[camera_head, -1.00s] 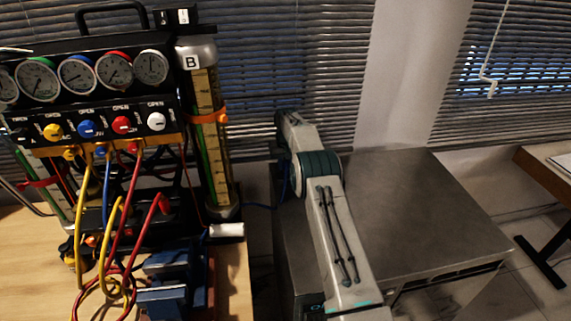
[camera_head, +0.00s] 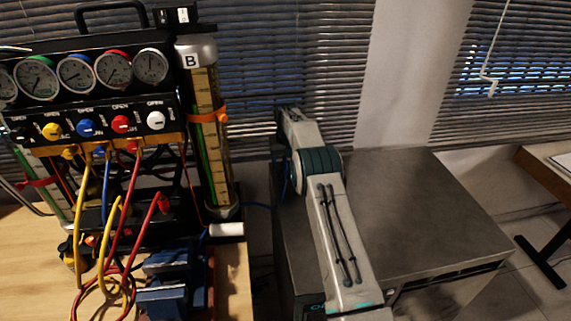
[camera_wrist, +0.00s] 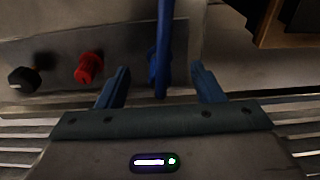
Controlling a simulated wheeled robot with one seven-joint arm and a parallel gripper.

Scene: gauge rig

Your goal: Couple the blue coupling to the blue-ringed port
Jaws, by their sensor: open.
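In the wrist view my gripper (camera_wrist: 160,69) is open, with one dark blue-grey finger on each side. A blue hose (camera_wrist: 164,35) runs down the picture between the fingers, with gaps on both sides. A blue part beside it, probably the blue coupling (camera_wrist: 152,66), is mostly covered by the hose. In the head view a thin blue hose (camera_head: 258,206) runs from the rig to behind my arm. My gripper is hidden there. I cannot make out the blue-ringed port; a blue fitting (camera_head: 100,152) shows under the rig's brass-coloured bar.
A red coupling (camera_wrist: 88,67) and a black one (camera_wrist: 24,80) sit on a grey panel left of my gripper. The gauge rig (camera_head: 90,100) with several hoses stands on a wooden bench at left, behind a blue vise (camera_head: 165,285).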

